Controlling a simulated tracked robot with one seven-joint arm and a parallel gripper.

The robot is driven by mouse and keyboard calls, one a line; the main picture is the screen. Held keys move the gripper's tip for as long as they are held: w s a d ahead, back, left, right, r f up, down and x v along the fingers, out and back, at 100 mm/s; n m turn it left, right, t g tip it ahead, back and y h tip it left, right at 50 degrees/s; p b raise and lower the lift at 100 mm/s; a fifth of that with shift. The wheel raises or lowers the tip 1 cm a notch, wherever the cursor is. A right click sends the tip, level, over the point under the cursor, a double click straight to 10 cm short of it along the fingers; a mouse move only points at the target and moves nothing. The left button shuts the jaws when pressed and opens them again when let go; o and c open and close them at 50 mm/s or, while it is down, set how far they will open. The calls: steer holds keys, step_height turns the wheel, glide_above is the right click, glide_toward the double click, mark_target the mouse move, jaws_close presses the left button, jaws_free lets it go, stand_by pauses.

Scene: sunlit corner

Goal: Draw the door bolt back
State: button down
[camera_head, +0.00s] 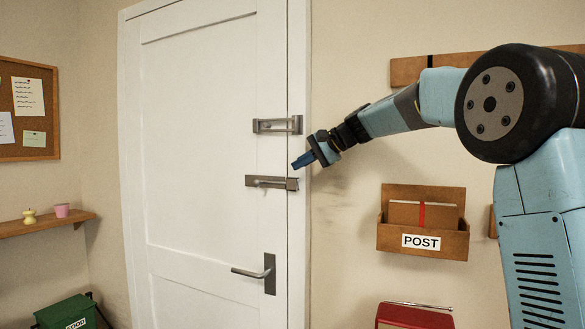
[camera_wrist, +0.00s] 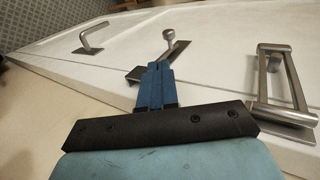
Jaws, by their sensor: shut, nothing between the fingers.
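The white door (camera_head: 200,190) stands shut in its frame. The grey metal door bolt (camera_head: 268,182) lies across the door's right edge, between an upper metal fitting and the lever handle. In the wrist view the bolt (camera_wrist: 176,52) shows a round knob standing up on a short stem, partly behind my fingers. My gripper (camera_head: 297,163) is shut and empty, its blue fingers just above the bolt's right end in the head view. In the wrist view my gripper (camera_wrist: 159,66) points towards the bolt; I cannot tell whether it touches.
A grey bar-like fitting (camera_head: 278,125) is above the bolt, close to my gripper; it shows at right in the wrist view (camera_wrist: 292,80). The lever handle (camera_head: 262,272) is lower down. A wooden POST box (camera_head: 423,222) hangs on the wall at right.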

glide_toward(261, 184)
steer(key=x, duration=0.5)
steer(key=shift+s+a+f, duration=0.2)
steer(key=shift+s, duration=0.05)
steer(key=shift+w+a+f, duration=0.15)
steer(key=shift+w+a, duration=0.05)
steer(key=shift+a, duration=0.35)
steer(key=shift+w, duration=0.1)
